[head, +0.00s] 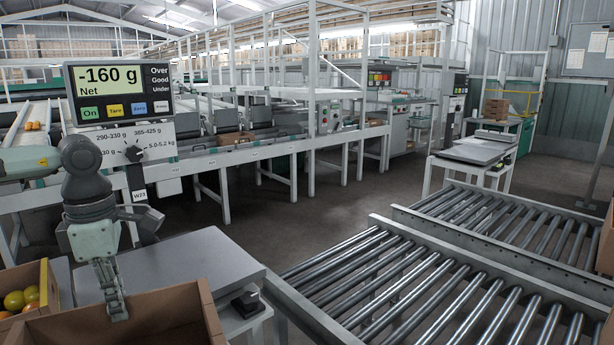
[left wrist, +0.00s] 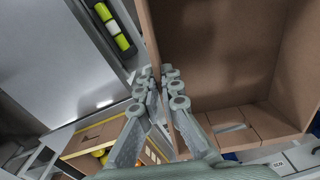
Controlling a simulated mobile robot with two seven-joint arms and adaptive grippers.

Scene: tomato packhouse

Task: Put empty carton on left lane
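The brown empty carton (head: 160,318) is at the bottom left of the head view, cut off by the frame. In the left wrist view the carton (left wrist: 215,50) fills the upper right; its visible inside is bare. My left gripper (head: 115,300) points down at the carton's wall. In the left wrist view its fingers (left wrist: 160,88) lie close together on both sides of that wall, shut on it. The roller lane nearer me (head: 385,285) lies to the right of the carton, with a second roller lane (head: 500,215) beyond a metal rail. My right gripper is not in view.
A bare grey scale plate (head: 190,260) lies behind the carton; its display (head: 118,92) reads -160 g. A carton of tomatoes (head: 45,290) stands at the left edge. Brown cartons (head: 606,245) show at the right edge. The visible rollers are clear.

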